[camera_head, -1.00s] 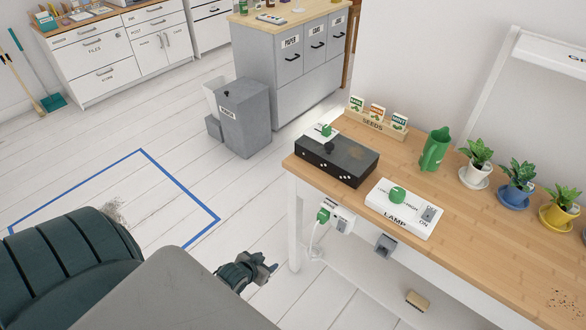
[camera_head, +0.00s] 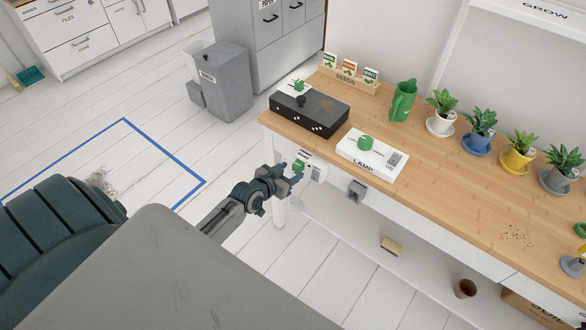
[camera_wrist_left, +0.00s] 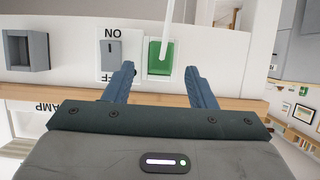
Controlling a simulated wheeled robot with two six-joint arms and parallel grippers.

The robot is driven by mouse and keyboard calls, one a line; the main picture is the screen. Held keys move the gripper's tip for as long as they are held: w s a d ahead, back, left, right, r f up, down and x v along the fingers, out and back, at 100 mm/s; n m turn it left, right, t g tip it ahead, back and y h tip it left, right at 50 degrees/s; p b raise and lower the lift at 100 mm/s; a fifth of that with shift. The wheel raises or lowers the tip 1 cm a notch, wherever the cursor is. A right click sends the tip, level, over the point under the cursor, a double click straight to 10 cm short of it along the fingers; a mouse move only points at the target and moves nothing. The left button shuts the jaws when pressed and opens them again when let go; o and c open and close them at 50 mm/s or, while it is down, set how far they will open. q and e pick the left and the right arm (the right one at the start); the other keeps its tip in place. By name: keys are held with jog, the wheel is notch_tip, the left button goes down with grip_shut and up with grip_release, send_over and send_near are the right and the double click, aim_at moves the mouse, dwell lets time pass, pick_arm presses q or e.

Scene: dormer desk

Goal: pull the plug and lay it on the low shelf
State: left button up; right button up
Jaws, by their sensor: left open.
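The green plug (camera_head: 299,165) sits in the white socket unit (camera_head: 316,173) on the desk's front, near its left end. In the left wrist view the plug (camera_wrist_left: 160,57) shows as a green block with a white cord, beside a rocker switch (camera_wrist_left: 110,53). My left gripper (camera_head: 292,178) is open and close to the plug. In the wrist view its fingers (camera_wrist_left: 160,70) stand on either side of the plug, with a gap to each side; I cannot tell how deep they reach. The low shelf (camera_head: 345,222) is a white board under the desk. My right gripper is not in view.
A small wooden-topped block (camera_head: 391,246) and a brown pot (camera_head: 465,289) stand on the shelf, with clear room left of the block. A grey holder (camera_head: 357,190) juts from the desk front right of the socket. The lamp box (camera_head: 373,158) is on the desktop above.

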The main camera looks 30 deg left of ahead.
aim_at(300, 165)
pick_arm(q)
jog(key=shift+x, duration=1.45)
jog(key=shift+s, duration=0.1)
jog(key=shift+c, duration=0.2)
jog(key=c, duration=1)
